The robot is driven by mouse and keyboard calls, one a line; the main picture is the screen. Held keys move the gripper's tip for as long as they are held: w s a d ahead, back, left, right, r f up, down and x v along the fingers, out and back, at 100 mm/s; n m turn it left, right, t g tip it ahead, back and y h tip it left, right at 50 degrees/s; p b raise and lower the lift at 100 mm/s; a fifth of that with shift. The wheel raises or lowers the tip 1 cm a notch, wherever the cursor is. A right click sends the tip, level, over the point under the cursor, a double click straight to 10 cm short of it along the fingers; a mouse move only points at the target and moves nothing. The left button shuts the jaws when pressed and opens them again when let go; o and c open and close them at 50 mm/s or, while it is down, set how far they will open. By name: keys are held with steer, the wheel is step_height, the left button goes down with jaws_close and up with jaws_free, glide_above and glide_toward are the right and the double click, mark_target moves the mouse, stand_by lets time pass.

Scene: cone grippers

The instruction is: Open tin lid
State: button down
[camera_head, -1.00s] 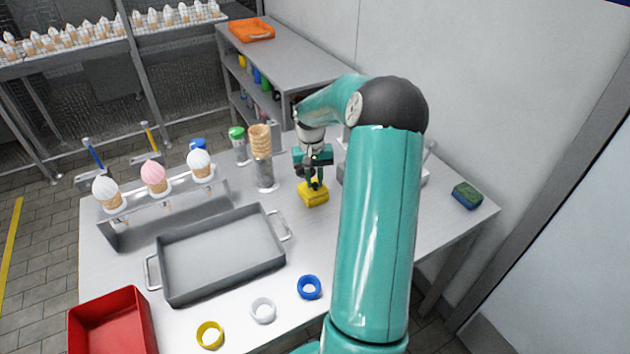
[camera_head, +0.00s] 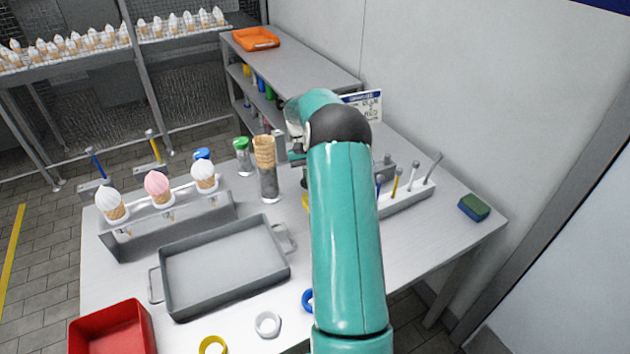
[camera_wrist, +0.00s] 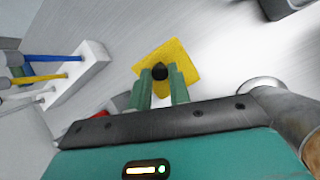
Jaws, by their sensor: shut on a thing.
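A yellow square lid or tin top (camera_wrist: 185,58) with a black knob (camera_wrist: 160,70) shows in the wrist view. My gripper (camera_wrist: 160,78) has its two green fingers on either side of the knob and is shut on it. In the head view only a thin sliver of yellow (camera_head: 305,202) shows beside my arm. The fingers and most of the tin are hidden there behind my arm. I cannot tell whether the lid is apart from the tin body.
A grey tray (camera_head: 225,265) lies left of my arm, with a cone stack (camera_head: 265,155) behind it. A tool holder (camera_head: 405,198) and a green-blue sponge (camera_head: 474,207) are to the right. A red bin (camera_head: 110,325) stands front left.

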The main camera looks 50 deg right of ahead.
steer(key=c, duration=1.3)
jaws_free()
steer(key=v, duration=1.4)
steer(key=shift+s, duration=0.1)
steer(key=shift+c, duration=0.2)
